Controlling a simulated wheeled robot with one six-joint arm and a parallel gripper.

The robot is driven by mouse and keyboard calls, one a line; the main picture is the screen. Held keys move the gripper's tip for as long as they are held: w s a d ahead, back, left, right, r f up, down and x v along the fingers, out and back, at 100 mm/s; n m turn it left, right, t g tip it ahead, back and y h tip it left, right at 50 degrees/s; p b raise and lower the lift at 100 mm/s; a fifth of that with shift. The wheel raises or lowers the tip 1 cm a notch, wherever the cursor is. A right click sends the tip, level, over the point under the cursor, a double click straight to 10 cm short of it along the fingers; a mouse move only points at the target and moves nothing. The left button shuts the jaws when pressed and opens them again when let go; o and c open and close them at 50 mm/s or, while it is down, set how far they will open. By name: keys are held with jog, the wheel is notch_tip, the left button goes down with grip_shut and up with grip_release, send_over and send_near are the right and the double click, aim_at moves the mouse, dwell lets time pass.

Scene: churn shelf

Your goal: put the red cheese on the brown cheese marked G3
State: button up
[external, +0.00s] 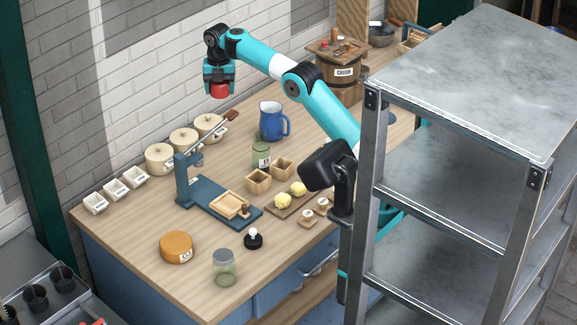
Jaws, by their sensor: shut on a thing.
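My gripper (219,82) is teal and black and hangs high above the back of the wooden worktop. It is shut on the red cheese (219,92), whose lower part shows below the fingers. An orange-brown round cheese (175,245) lies flat at the front left of the worktop, with a small white label on its side. The label's mark is too small to read. Its top is bare. My gripper is well above and behind it, to its right in the picture.
A blue press (186,190) with a raised handle stands between wall and front. Lidded cream crocks (160,157) line the wall. A glass jar (224,267) and a black-based stamp (254,239) stand right of the brown cheese. A blue jug (271,121) stands farther back. A metal shelf (367,200) rises at right.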

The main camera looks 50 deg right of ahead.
jog(key=s+a+n, duration=0.2)
jog(key=a, duration=0.8)
jog(key=s+a+n, duration=0.2)
jog(key=s+a, duration=0.1)
jog(key=a, duration=0.7)
jog(key=n+p, duration=0.2)
jog(key=n, duration=0.2)
send_over(176, 241)
notch_tip(176, 241, down, 25)
jog(key=p, duration=0.2)
jog(key=shift+p, duration=0.3)
jog(key=shift+w+f, duration=0.1)
jog(key=shift+f, duration=0.15)
jog(key=o, duration=1)
